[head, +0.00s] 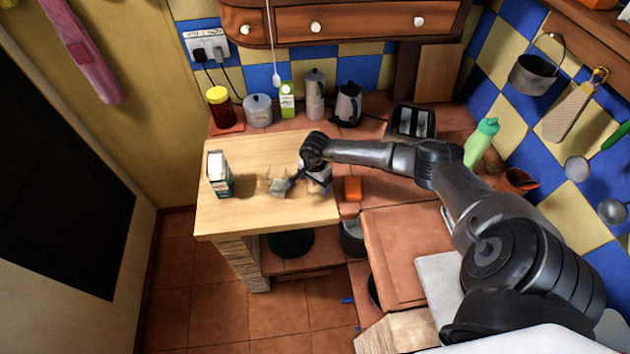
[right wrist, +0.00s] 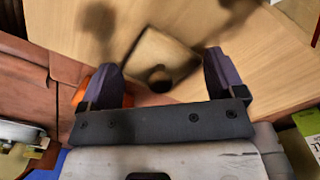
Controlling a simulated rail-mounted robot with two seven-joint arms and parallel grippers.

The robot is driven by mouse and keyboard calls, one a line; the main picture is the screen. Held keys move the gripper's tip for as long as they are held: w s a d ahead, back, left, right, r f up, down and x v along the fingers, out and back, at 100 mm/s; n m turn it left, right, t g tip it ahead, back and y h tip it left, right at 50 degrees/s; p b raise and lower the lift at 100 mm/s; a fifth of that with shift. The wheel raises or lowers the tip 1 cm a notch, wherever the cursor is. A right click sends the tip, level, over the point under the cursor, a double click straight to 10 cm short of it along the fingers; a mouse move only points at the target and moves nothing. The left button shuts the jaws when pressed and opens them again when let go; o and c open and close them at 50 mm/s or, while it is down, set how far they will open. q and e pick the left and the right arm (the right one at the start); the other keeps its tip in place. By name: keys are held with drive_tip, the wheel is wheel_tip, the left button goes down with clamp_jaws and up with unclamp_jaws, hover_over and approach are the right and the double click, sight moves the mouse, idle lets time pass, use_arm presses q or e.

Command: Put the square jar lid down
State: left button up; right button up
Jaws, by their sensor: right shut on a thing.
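The square jar lid (right wrist: 165,55) is a pale brownish square with a dark round knob (right wrist: 158,80) in the right wrist view. It lies between the two fingers of my right gripper (right wrist: 162,80), which is shut on it. In the head view the lid shows as a small greyish square (head: 279,187), low over the wooden counter top (head: 245,215). My right gripper (head: 293,181) reaches it from the right. I cannot tell whether the lid touches the wood. Faint see-through edges around it are too blurred to name. My left gripper is not in view.
A white and green carton (head: 219,175) stands to the left on the wood. An orange block (head: 352,188) lies right of the wooden top. A red jar with a yellow lid (head: 219,106), a grey pot (head: 257,110) and a toaster (head: 410,123) stand at the back. The wood's front is clear.

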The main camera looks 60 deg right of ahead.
drive_tip(key=shift+f, duration=0.15)
drive_tip(key=o, duration=0.6)
drive_tip(key=shift+o, duration=0.2)
drive_tip(key=shift+r, duration=0.35)
wheel_tip(320, 180, up, 12)
drive_tip(key=shift+f, duration=0.15)
